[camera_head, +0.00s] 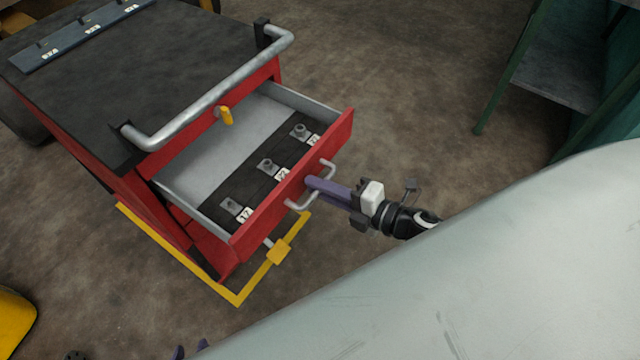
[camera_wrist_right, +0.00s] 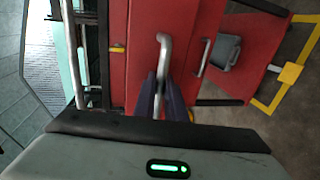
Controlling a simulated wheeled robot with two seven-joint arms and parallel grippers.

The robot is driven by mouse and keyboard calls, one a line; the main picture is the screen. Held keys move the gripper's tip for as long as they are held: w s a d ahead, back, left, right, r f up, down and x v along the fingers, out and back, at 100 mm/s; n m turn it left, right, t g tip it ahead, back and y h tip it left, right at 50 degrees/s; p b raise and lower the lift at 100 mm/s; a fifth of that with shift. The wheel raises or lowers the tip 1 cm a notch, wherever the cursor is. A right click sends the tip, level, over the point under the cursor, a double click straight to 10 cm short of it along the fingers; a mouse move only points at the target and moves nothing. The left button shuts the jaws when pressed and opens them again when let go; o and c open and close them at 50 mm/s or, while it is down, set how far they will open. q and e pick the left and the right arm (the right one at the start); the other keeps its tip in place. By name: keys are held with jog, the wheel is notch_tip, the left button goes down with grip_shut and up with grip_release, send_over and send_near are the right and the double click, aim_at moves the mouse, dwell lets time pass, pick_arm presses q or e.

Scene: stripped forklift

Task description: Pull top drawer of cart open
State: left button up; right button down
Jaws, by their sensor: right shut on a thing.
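The red cart (camera_head: 130,190) has a dark top, and its top drawer (camera_head: 300,190) stands pulled out well clear of the body. Inside the drawer lies a dark strip with small metal parts and number tags. My right gripper (camera_head: 312,183) is shut on the grey drawer handle (camera_head: 328,170), at its middle. The right wrist view shows the same handle (camera_wrist_right: 164,42) between the purple fingers (camera_wrist_right: 160,92). My left gripper (camera_head: 190,350) shows only its purple fingertips at the bottom edge, apart with a gap between them, touching nothing visible.
A grey push bar (camera_head: 210,95) crosses the cart's near top edge. A yellow frame (camera_head: 240,292) runs low around the cart's base. A green-framed shelf (camera_head: 570,60) stands at upper right. A yellow object (camera_head: 15,320) sits at lower left. Bare floor lies between cart and shelf.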

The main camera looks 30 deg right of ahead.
jog(key=c, duration=2.1)
grip_release()
jog(key=v, duration=1)
jog(key=shift+s+d, duration=0.15)
jog(key=s+a+f+m+g+h, duration=0.1)
jog(key=s+a+f+m, duration=0.1)
jog(key=m, duration=0.5)
jog(key=s+a+f+m+g+h, duration=0.2)
jog(key=s+a+f+m, duration=0.1)
jog(key=f+m, duration=0.4)
jog(key=s+a+f+m+g+h, duration=0.1)
jog(key=s+a+f+m+g, duration=0.1)
jog(key=a+f+m, duration=0.2)
jog(key=shift+s+a+f+m+h, duration=0.1)
jog(key=shift+m+h, duration=0.05)
jog(key=shift+m, duration=0.75)
jog(key=shift+s+f+m+h, duration=0.1)
jog(key=shift+s+m+h, duration=0.05)
jog(key=shift+m, duration=0.75)
